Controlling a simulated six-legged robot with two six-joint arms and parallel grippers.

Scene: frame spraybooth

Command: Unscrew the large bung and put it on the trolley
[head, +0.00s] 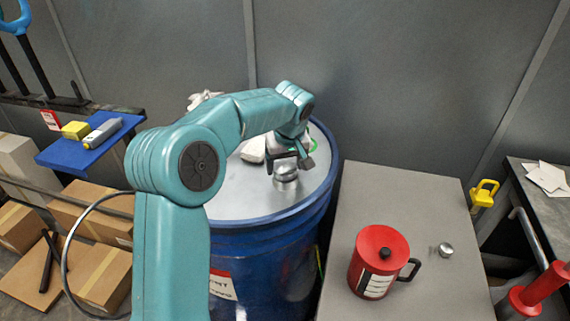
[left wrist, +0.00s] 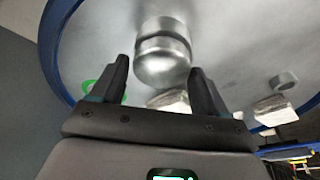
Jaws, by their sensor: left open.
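The large bung (head: 286,177) is a silver metal cylinder standing on the grey lid of the blue drum (head: 270,215). In the left wrist view the large bung (left wrist: 163,50) shows just beyond and between my fingertips. My left gripper (head: 290,160) is open above the bung, its fingers (left wrist: 160,72) apart on either side in that view. I cannot tell whether they touch it. A grey flat-topped surface (head: 375,195), which looks like the trolley, stands right of the drum. My right gripper is not in view.
A red can (head: 374,262) with a black handle and a small silver cap (head: 443,249) stand on the grey top; its far part is clear. White objects (head: 253,149) lie on the drum lid beside the gripper. A blue shelf (head: 90,142) and cardboard boxes are at left.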

